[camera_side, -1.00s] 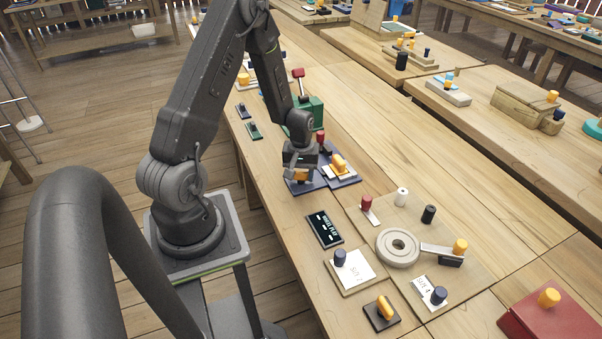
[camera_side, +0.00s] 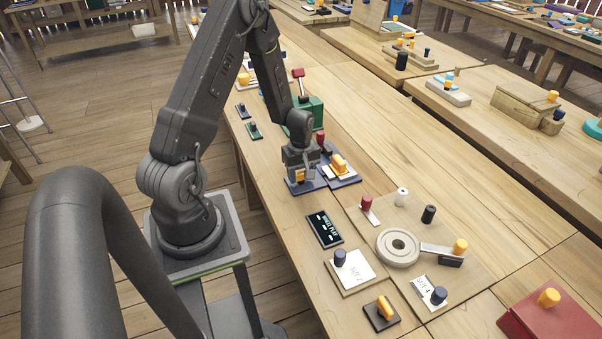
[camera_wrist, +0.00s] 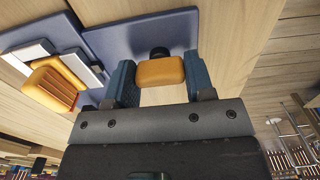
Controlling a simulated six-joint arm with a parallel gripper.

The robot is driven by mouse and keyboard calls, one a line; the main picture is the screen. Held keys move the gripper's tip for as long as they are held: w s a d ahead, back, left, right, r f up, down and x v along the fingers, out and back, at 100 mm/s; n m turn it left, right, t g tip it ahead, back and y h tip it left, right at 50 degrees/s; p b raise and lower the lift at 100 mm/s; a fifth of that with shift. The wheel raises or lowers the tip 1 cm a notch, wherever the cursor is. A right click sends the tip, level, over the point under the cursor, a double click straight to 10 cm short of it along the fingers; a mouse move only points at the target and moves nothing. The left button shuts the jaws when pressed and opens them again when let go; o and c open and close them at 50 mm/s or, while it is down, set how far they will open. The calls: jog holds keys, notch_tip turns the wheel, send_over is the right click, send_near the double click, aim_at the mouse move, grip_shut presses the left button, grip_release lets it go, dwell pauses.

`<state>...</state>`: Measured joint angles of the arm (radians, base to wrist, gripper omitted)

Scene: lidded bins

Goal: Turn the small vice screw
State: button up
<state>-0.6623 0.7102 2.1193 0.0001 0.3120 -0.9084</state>
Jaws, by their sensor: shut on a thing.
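My gripper (camera_wrist: 160,80) is shut on an orange knob (camera_wrist: 160,71), with one blue-grey finger against each side of it. A dark round piece shows just behind the knob, over a blue-grey plate (camera_wrist: 150,32). I take this knob to be the small vice screw. In the side view my gripper (camera_side: 299,179) is low over the blue base (camera_side: 318,184), and the orange knob (camera_side: 299,174) shows only in part at the fingers. A second orange knob (camera_side: 339,162) sits on a white piece just to the right; it also shows at the left of the wrist view (camera_wrist: 50,88).
A green block (camera_side: 308,112) with a red-topped lever stands behind my gripper. A black sign (camera_side: 324,229) lies in front. A grey ring (camera_side: 398,248) and several coloured knobs stand on a board nearer the camera.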

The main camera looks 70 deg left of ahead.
aim_at(301, 172)
jog(key=o, duration=0.9)
notch_tip(301, 172, up, 14)
jog(key=shift+f, duration=0.1)
dwell(0.3)
